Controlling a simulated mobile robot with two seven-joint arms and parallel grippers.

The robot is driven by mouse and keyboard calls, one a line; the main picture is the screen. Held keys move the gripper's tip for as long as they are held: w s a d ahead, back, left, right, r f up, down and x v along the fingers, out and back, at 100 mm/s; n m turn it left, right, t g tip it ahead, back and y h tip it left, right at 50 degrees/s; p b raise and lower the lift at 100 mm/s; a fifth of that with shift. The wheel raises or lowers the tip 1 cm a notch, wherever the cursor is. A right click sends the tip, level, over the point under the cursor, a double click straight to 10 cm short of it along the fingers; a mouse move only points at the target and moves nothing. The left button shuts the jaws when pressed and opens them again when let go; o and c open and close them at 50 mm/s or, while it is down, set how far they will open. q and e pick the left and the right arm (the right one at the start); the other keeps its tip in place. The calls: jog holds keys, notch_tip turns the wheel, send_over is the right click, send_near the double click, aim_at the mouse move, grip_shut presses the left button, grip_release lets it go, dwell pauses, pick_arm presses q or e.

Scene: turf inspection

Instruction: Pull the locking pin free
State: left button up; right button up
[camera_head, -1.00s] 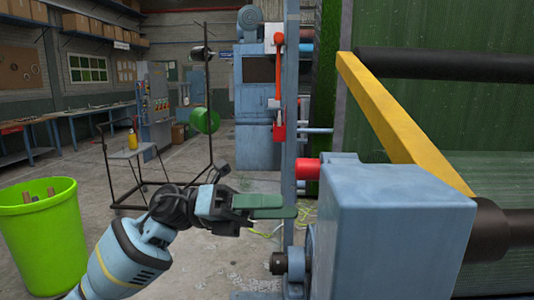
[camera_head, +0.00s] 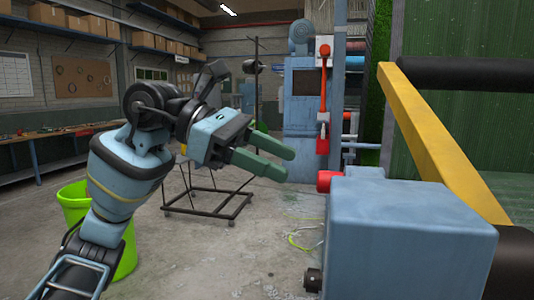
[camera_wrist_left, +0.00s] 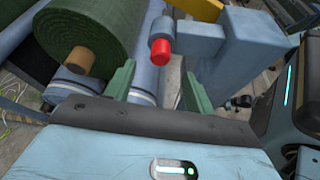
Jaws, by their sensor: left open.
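A red round knob (camera_head: 325,181), likely the head of the locking pin, sticks out from the left side of a blue housing (camera_head: 410,235). In the left wrist view the red knob (camera_wrist_left: 160,49) shows at the end of a grey collar, ahead of the fingers. My left gripper (camera_head: 287,163) has green fingers, spread apart and empty. In the head view the fingertips are up and left of the knob. In the wrist view the knob appears beyond the gap between the fingers (camera_wrist_left: 158,78), not between them. My right gripper is out of view.
A yellow bar (camera_head: 440,140) slopes over the housing. A turf roll (camera_wrist_left: 80,35) lies left of the knob in the wrist view. A red lever (camera_head: 323,95) hangs on a post behind. A green bin (camera_head: 75,205) and wheeled frame (camera_head: 210,200) stand on the floor at left.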

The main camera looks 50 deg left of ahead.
aim_at(324, 178)
pick_arm(q)
jog(key=shift+p+x, duration=0.45)
jog(key=shift+x, duration=3.05)
jog(key=c, duration=1)
